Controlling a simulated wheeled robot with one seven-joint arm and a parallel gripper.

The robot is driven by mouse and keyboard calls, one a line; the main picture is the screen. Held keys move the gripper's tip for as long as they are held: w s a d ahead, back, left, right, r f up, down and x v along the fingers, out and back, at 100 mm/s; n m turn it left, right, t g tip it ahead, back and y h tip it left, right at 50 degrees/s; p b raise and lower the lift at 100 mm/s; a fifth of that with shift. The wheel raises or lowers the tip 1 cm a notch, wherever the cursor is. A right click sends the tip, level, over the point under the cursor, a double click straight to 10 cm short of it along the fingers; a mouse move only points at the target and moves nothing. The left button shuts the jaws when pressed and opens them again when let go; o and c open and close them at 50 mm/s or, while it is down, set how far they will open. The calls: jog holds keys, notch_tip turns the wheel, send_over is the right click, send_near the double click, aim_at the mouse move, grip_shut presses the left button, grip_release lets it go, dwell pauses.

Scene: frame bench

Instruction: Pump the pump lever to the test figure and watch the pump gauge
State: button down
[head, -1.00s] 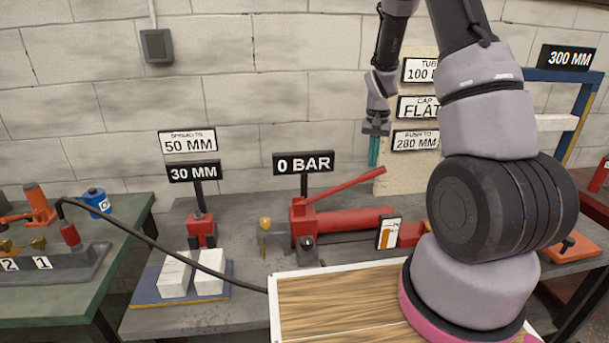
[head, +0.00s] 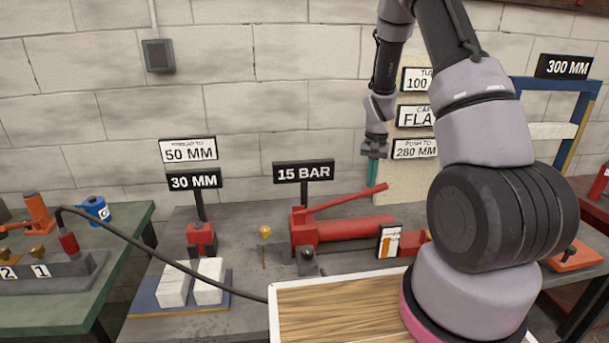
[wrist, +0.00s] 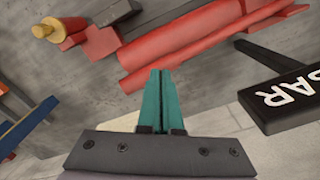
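The red pump lever (head: 345,198) slants up to the right from the red pump body (head: 303,228). My gripper (head: 373,182) points down at the lever's raised right end, with its teal fingers together. In the wrist view the fingertips (wrist: 160,74) lie against or just over a red bar (wrist: 185,40); whether they touch it I cannot tell. Nothing shows between the fingers. The pump gauge (head: 304,172) is a black sign behind the pump and reads 15 BAR. Part of this sign, ending in "BAR", shows in the wrist view (wrist: 290,98).
A card with an orange bar (head: 389,241) stands before the red cylinder. A red spreader (head: 201,240) with white blocks is at the left, under a 30 MM sign (head: 194,181). A black hose (head: 150,238) crosses to a wooden-topped surface (head: 335,305) in front.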

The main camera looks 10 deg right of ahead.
notch_tip(320, 180, down, 7)
jog(key=shift+s+r, duration=0.1)
notch_tip(320, 180, up, 8)
jog(key=shift+r, duration=0.25)
dwell(0.4)
jog(key=shift+f, duration=0.1)
dwell(0.8)
dwell(1.6)
jog(key=shift+d, duration=0.1)
dwell(0.8)
notch_tip(320, 180, down, 8)
jog(key=shift+r, duration=4.1)
